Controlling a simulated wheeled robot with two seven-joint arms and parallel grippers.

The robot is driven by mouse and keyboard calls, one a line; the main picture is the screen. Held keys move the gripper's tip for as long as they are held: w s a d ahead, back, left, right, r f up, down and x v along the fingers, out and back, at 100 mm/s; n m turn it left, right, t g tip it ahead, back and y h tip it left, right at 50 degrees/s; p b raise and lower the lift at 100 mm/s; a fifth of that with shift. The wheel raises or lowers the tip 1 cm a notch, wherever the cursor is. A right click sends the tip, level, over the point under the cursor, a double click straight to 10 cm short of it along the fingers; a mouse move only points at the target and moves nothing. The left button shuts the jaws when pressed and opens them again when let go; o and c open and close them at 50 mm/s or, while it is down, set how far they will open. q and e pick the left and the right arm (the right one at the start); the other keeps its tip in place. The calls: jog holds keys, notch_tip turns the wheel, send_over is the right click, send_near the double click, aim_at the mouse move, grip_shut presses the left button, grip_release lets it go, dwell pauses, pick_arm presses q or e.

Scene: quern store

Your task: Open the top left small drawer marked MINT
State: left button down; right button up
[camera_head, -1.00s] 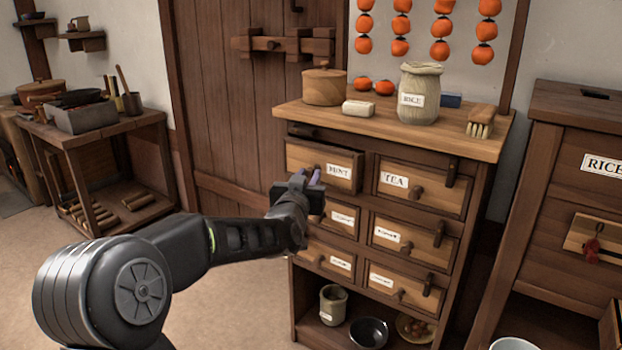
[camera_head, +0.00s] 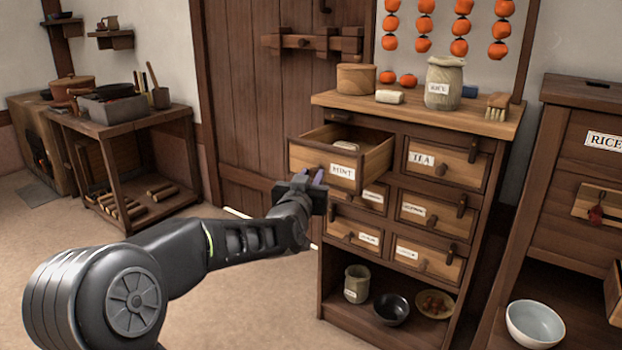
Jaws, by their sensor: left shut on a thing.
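The MINT drawer (camera_head: 310,157) is the top left small drawer of the wooden chest (camera_head: 345,285). It stands pulled well out, and its inside shows from above, with a pale thing (camera_head: 346,146) in it. My left gripper (camera_head: 313,180) is at the lower part of the drawer front, beside the MINT label. It is shut on the drawer's knob, which the fingers hide. My right gripper is not in view.
The TEA drawer (camera_head: 466,170) beside it and the drawers below are shut. A bowl (camera_head: 535,324) is at the lower right. Open floor lies to the left.

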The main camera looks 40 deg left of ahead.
pick_arm(q)
jog(key=c, duration=1.2)
grip_release()
jog(key=shift+c, duration=0.2)
jog(key=p+v, duration=0.1)
jog(key=v, duration=0.6)
jog(key=shift+s+d+p, duration=0.15)
jog(key=shift+s+p, duration=0.15)
jog(key=shift+s, duration=0.05)
